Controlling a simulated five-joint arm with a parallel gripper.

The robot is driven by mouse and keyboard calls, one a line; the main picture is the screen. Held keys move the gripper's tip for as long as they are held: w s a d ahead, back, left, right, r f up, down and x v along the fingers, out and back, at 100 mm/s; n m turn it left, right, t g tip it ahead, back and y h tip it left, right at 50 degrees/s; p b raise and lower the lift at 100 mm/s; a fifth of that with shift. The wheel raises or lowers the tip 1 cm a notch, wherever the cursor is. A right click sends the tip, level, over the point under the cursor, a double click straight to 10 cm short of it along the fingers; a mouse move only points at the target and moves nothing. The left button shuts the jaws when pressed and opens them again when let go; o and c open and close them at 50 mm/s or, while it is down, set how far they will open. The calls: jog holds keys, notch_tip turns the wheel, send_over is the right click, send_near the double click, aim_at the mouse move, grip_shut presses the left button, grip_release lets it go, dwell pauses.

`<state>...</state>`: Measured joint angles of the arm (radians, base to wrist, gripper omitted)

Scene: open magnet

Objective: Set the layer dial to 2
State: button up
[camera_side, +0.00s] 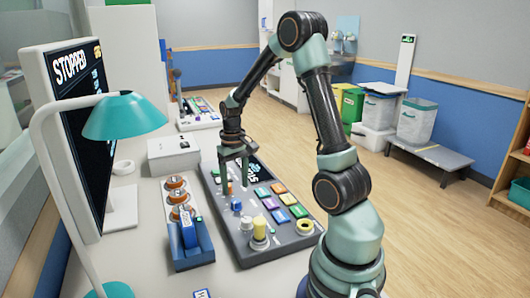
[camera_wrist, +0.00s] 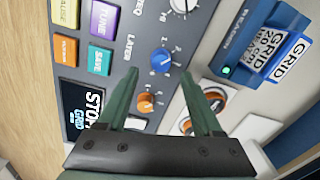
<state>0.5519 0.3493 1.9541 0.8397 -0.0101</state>
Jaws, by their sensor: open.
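The layer dial is a blue knob (camera_wrist: 161,60) with a white mark and small numbers around it, beside the word LAYER on the grey control panel (camera_wrist: 150,28). It also shows in the side view as a small blue knob (camera_side: 237,205). I cannot read its setting surely. My gripper (camera_wrist: 160,75) is open and empty. In the wrist view its fingertips lie either side of a line just below the blue dial, with an orange knob (camera_wrist: 146,103) showing between the fingers. In the side view my gripper (camera_side: 236,188) points down over the panel's left part.
Coloured buttons (camera_wrist: 101,20) and a display (camera_wrist: 82,118) lie on the panel. A white knob (camera_wrist: 184,4) is beyond the dial. A blue GRID block (camera_wrist: 268,40) and round orange-and-white parts (camera_wrist: 215,98) stand beside the panel. A teal lamp (camera_side: 125,115) and monitor (camera_side: 75,110) stand left.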

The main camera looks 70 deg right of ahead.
aim_at(235, 201)
notch_tip(235, 201, up, 7)
dwell(0.3)
jog(key=s+a+r+n+t, duration=0.2)
jog(key=a+r+n, duration=0.1)
jog(key=a, duration=0.7)
jog(key=s+a+r+n+t, duration=0.2)
jog(key=a+r, duration=0.3)
jog(key=a, duration=0.5)
jog(key=shift+s+a+n+t, duration=0.35)
jog(key=shift+n+t, duration=0.25)
jog(key=shift+t, duration=0.2)
jog(key=shift+d, duration=0.1)
